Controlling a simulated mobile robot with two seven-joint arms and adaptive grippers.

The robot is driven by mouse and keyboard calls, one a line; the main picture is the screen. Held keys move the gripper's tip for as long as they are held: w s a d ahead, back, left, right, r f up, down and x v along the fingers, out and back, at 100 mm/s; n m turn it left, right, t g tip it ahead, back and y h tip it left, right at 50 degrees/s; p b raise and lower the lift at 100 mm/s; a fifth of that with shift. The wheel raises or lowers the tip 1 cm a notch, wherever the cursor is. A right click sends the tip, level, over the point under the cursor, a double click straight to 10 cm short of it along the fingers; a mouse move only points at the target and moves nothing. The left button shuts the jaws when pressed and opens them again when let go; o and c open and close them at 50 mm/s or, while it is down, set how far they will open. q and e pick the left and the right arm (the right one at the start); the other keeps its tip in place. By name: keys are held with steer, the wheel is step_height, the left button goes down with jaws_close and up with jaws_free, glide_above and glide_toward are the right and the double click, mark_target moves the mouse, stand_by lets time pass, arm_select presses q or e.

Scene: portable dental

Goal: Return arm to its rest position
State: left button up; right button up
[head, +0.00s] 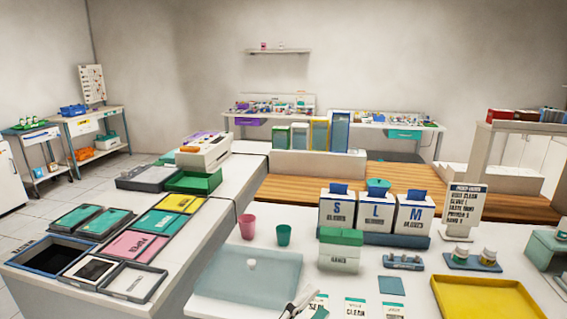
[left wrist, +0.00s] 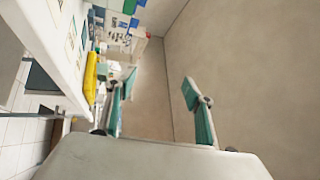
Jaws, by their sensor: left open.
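My left gripper (head: 302,304) shows only as a small part at the bottom edge of the head view, in front of the white counter. The left wrist view shows its two green-padded fingers spread wide apart, with nothing between them (left wrist: 160,88). Behind the fingers is bare wall. In that view the picture is turned on its side, and the counter runs along the left, clear of the fingers. Most of my left arm is out of the head view. My right gripper is in neither view.
A pale blue tray (head: 228,289) lies left of the gripper. A yellow tray (head: 487,303) lies to the right. Glove boxes (head: 374,217), a green-lidded box (head: 340,260), a pink cup (head: 247,227) and a green cup (head: 283,235) stand behind. Small labelled cards lie close by.

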arm_select(q)
steer(key=a+f+n+t+y, duration=0.2)
steer(key=a+f+n+y, duration=0.4)
steer(key=a+f+n, duration=0.3)
steer(key=s+a+f+n+g+y, duration=0.3)
steer(key=s+a+f+n, duration=0.3)
steer(key=f, duration=0.5)
steer(key=s+a+f+n+g+y, duration=0.3)
steer(key=s+a+f+n, duration=0.4)
steer(key=s+a+f, duration=0.3)
step_height(320, 180, down, 2)
steer(key=shift+s+a+y, duration=0.4)
steer(key=shift+s+y, duration=0.3)
steer(key=shift+y, duration=0.2)
